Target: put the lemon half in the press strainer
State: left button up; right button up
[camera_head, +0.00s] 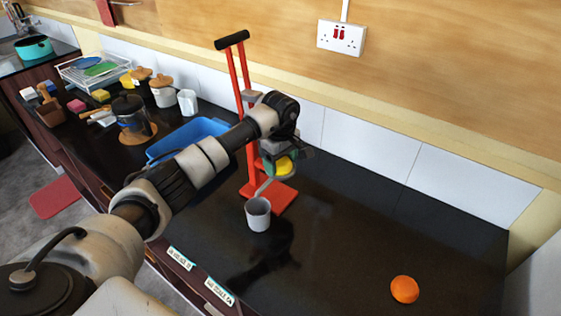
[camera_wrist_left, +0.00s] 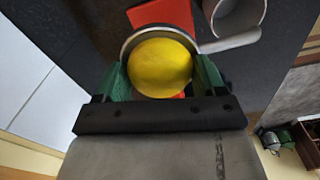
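The yellow lemon half (camera_head: 284,166) is between the green fingers of my left gripper (camera_head: 282,163), at the red press (camera_head: 240,110). In the left wrist view the lemon half (camera_wrist_left: 160,68) has a finger against each side, so the gripper looks shut on it. The grey round rim of the press strainer (camera_wrist_left: 128,45) shows around the lemon's far side, with its handle (camera_wrist_left: 232,43) pointing right. Whether the lemon rests in the strainer or is just above it, I cannot tell. My right gripper is not in view.
A grey cup (camera_head: 258,215) stands at the front of the press base. An orange fruit (camera_head: 404,289) lies at the right on the dark counter, which is clear around it. A blue bin (camera_head: 160,149), a French press (camera_head: 130,112) and a dish rack (camera_head: 75,80) stand left.

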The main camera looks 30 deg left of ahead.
pick_arm(q)
jog(key=o, duration=0.4)
jog(key=shift+s+d+f, duration=0.15)
jog(key=shift+s+f, duration=0.1)
jog(key=shift+f, duration=0.5)
jog(key=shift+r, duration=0.1)
jog(key=shift+r+p, duration=0.5)
jog(key=shift+p, duration=0.15)
jog(key=r+b, duration=0.1)
jog(key=r, duration=0.3)
jog(key=r+b, duration=0.1)
jog(key=r, duration=0.3)
jog(key=r+b, duration=0.1)
jog(key=r, duration=0.3)
jog(key=shift+w+a+r, duration=0.2)
jog(key=shift+w, duration=0.1)
